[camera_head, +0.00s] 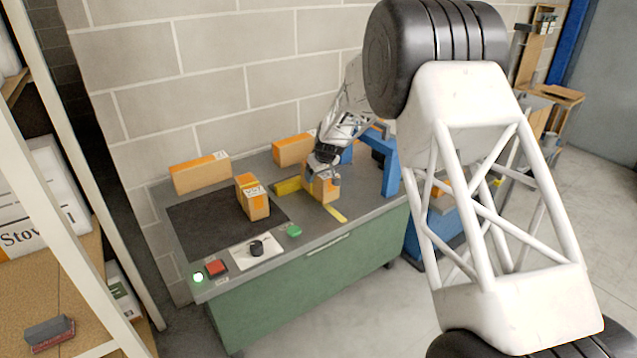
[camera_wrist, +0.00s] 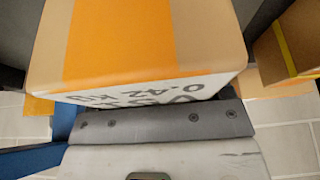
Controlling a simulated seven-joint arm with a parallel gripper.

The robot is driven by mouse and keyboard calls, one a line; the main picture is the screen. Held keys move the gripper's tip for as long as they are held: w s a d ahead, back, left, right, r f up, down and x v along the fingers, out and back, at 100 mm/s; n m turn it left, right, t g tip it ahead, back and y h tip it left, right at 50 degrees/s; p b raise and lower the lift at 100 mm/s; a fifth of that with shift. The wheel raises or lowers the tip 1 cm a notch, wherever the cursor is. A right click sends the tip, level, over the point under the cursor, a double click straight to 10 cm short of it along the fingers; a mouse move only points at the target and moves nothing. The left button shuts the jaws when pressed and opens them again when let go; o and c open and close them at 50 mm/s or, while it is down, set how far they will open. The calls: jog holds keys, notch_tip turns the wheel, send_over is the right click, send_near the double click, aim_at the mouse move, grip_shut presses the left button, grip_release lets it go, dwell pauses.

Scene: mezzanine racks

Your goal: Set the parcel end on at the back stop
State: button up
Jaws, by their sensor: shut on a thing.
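My gripper (camera_head: 326,168) is shut on a small cardboard parcel (camera_head: 325,189) with orange tape and a white label, over the right part of the green bench. The parcel (camera_wrist: 150,45) fills the upper middle of the wrist view, its printed label edge facing the gripper's grey body. Whether it touches the bench top is unclear. A yellow bar (camera_head: 287,187) lies just left of the held parcel; I cannot tell whether it is the back stop. My fingertips are mostly hidden by the wrist and parcel.
Another parcel (camera_head: 252,202) stands on the dark mat (camera_head: 190,222). Parcels (camera_head: 200,173) and (camera_head: 292,150) sit along the wall side. A blue frame (camera_head: 391,170) stands at right. The front edge holds a red button (camera_head: 216,267), black knob (camera_head: 257,248) and green button (camera_head: 294,230).

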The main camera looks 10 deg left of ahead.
aim_at(326, 173)
jog(key=shift+f, duration=1.7)
jog(key=shift+f, duration=0.15)
jog(key=o, duration=1.2)
jog(key=shift+v, duration=6.15)
